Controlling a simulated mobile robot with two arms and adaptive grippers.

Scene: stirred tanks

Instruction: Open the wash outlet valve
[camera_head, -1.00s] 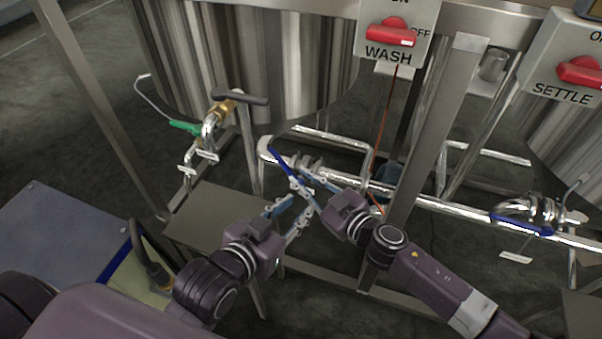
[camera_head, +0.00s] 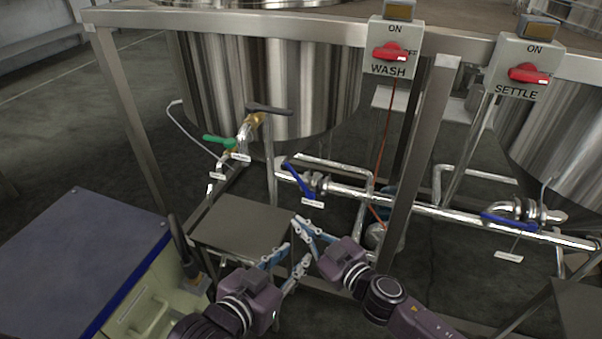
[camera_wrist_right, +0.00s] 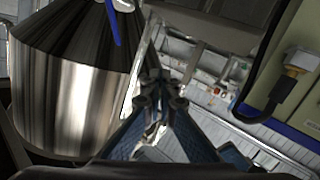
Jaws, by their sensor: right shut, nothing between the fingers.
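The wash tank (camera_head: 275,75) stands under the WASH switch box. At its base is an outlet with a brass fitting and black handle (camera_head: 270,110) and a green handle (camera_head: 217,140). Lower, on the steel pipe, a valve with a blue handle (camera_head: 298,180) sits above a white tag; the handle slants across the pipe. Tag text is too small to read. My right gripper (camera_head: 298,222) is shut and empty, below the blue handle and apart from it. Its closed fingertips (camera_wrist_right: 160,85) show in the right wrist view. My left gripper (camera_head: 296,252) is open and empty, just below the right one.
Frame posts and a rail (camera_head: 412,160) stand right of my right gripper. A grey metal plate (camera_head: 240,222) lies left of the grippers. Another blue-handled valve (camera_head: 508,221) is at right. Red WASH (camera_head: 390,51) and SETTLE (camera_head: 530,73) switches hang above.

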